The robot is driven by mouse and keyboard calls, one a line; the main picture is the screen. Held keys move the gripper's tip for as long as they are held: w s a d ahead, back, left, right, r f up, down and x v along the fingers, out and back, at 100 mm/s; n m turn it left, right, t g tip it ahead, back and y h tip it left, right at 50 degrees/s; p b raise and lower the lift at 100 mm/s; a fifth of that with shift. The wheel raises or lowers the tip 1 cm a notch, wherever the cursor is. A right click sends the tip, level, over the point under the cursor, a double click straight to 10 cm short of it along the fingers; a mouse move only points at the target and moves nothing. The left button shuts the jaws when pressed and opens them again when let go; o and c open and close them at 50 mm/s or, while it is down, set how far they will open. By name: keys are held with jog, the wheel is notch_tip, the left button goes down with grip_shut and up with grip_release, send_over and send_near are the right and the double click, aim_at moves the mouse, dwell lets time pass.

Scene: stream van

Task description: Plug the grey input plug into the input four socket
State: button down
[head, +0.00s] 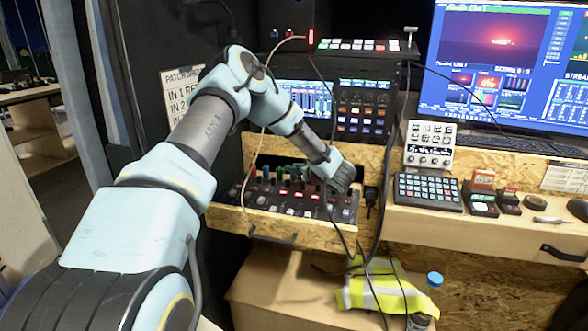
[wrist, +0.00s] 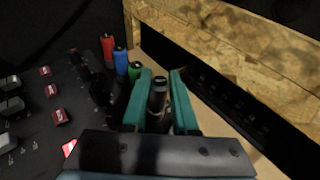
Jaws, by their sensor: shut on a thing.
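In the wrist view, my gripper (wrist: 160,76) has its two teal fingers shut on the grey plug (wrist: 158,90), which stands between them. The plug is in line with the red plug (wrist: 107,46), the blue plug (wrist: 120,60) and the green plug (wrist: 134,70), just past the green one. The plug's lower end and the input four socket are hidden by my fingers and gripper body, so I cannot tell whether it is in a socket. In the head view, my wrist is over the right part of the black mixer (head: 262,200); the fingertips are hidden there.
The mixer lies in an open wooden drawer (head: 270,224) with a plywood wall (wrist: 230,45) close beside my fingers. Cables hang nearby. A patch sheet (head: 180,88) is at left, partly hidden. A keypad (head: 428,192) sits on the right desk; a hi-vis vest (head: 385,288) lies below.

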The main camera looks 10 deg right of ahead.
jog(key=shift+f, duration=0.3)
dwell(0.4)
jog(key=shift+r, duration=0.95)
jog(key=shift+a+b, duration=0.1)
jog(key=shift+b, duration=0.25)
dwell(0.3)
jog(key=shift+s+f+b, duration=0.1)
jog(key=shift+f+b, duration=0.8)
jog(key=shift+f, duration=0.05)
dwell(0.4)
jog(key=shift+r, duration=0.15)
jog(key=shift+r, duration=0.8)
